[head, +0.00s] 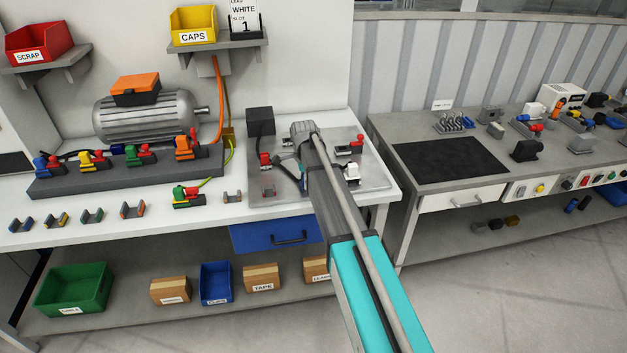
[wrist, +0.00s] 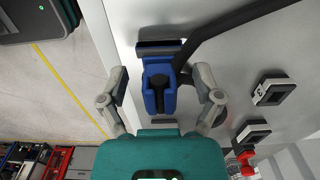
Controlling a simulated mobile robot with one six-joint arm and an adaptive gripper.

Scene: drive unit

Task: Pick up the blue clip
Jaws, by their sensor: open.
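The blue clip (wrist: 158,88) shows in the wrist view, with a dark round part on it and a black cable running off to the upper right. My gripper (wrist: 160,80) is open around it, one finger on each side with a visible gap to the clip. In the head view my arm reaches over the grey panel (head: 262,199) on the bench and hides the clip and most of my gripper.
Two sockets (wrist: 273,91) and a red clip (wrist: 246,160) lie to the right in the wrist view. In the head view, a rack (head: 120,180) with coloured connectors and a motor (head: 146,116) stand left. A dark mat (head: 450,162) lies right.

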